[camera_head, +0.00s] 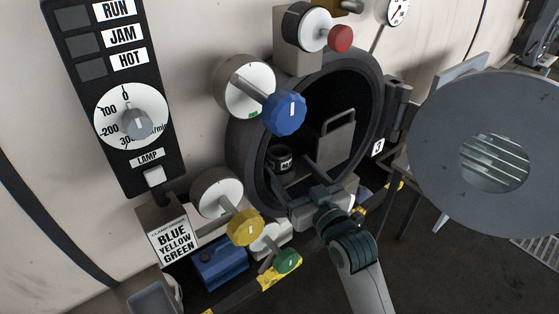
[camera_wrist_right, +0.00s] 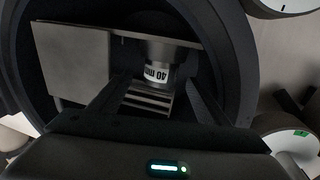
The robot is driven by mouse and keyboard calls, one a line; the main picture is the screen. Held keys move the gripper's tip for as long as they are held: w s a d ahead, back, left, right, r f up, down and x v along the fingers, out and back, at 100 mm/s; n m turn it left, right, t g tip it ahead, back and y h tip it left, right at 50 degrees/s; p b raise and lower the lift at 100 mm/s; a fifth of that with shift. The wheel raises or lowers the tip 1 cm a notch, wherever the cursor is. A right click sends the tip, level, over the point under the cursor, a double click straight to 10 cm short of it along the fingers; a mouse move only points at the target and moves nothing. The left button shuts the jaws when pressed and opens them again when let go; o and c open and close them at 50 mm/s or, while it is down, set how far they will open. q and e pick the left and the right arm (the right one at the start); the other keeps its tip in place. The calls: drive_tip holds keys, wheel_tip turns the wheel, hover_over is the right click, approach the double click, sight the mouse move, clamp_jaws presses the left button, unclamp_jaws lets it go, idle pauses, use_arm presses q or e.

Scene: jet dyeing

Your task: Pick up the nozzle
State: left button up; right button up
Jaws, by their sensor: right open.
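The nozzle (camera_head: 279,159) is a small dark cylinder with a white label band, inside the round dark opening of the machine. In the right wrist view the nozzle (camera_wrist_right: 158,72) has a label that reads upside down as 40 mm, and its upper end meets a flat grey plate. My right gripper (camera_head: 289,168) reaches into the lower part of the opening. Its two fingers are apart and point at the nozzle, with the nozzle between and beyond their tips in the wrist view. Nothing is held. My left gripper is out of view.
The thick dark rim (camera_head: 243,150) surrounds the opening. A grey plate with a handle slot (camera_head: 335,137) stands inside. A blue knob (camera_head: 285,114), a yellow knob (camera_head: 244,227) and a green knob (camera_head: 287,261) stick out nearby. The round door (camera_head: 440,160) hangs open at right.

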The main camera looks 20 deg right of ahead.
sight(285, 163)
drive_tip(key=w, duration=0.1)
drive_tip(key=w+p, duration=0.1)
drive_tip(key=w, duration=0.1)
drive_tip(key=shift+w+a+r, duration=0.15)
drive_tip(key=shift+a+r, duration=0.05)
drive_tip(key=shift+a, duration=0.1)
drive_tip(key=shift+w+a+f, duration=0.1)
drive_tip(key=shift+w+f, duration=0.05)
drive_tip(key=shift+w, duration=0.25)
drive_tip(key=c, duration=1.6)
drive_tip(key=shift+r, duration=0.2)
wheel_tip(285, 163, up, 10)
drive_tip(key=shift+f+b, duration=0.1)
drive_tip(key=shift+b, duration=0.4)
drive_tip(key=shift+f, duration=0.1)
